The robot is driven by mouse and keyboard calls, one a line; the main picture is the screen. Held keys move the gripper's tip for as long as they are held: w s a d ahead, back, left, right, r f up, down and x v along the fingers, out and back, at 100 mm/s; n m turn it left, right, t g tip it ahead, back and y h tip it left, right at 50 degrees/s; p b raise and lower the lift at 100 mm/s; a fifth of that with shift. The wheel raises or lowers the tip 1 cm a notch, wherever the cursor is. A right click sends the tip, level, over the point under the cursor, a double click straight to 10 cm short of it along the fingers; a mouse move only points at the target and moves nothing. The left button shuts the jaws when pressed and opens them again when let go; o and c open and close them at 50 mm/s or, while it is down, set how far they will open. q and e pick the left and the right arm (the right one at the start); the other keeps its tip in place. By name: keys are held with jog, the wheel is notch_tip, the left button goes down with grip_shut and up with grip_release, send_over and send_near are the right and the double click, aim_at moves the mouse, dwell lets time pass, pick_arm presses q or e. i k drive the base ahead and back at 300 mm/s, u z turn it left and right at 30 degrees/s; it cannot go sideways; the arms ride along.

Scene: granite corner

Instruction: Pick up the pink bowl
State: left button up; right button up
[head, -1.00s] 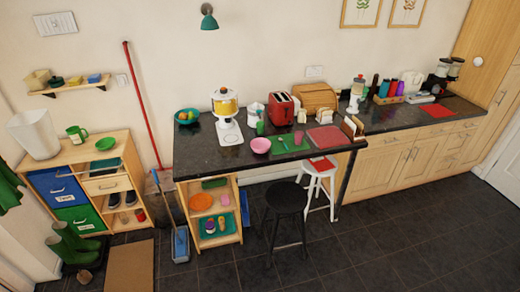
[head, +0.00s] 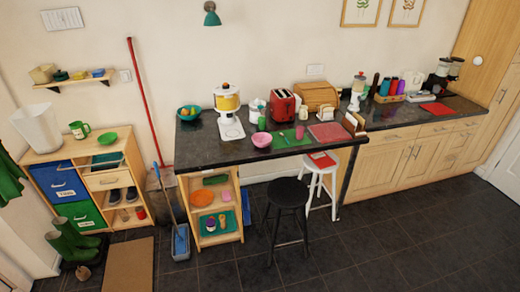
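The pink bowl (head: 262,140) stands upright on the dark granite counter (head: 215,154), near its front edge. It sits at the left end of a green mat (head: 293,138). Nothing of my own covers it. Neither of my grippers shows in the head view.
A white and yellow appliance (head: 228,112) stands left of the bowl, and a red toaster (head: 283,105) behind it. A green cup (head: 262,123) is just behind the bowl. A black stool (head: 288,193) and a white stool (head: 321,163) stand before the counter. Open dark floor lies in front.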

aim_at(261, 140)
jog(key=z, duration=0.8)
jog(key=i, duration=0.95)
jog(key=u, duration=0.7)
jog(key=i, duration=0.8)
jog(key=u, duration=0.75)
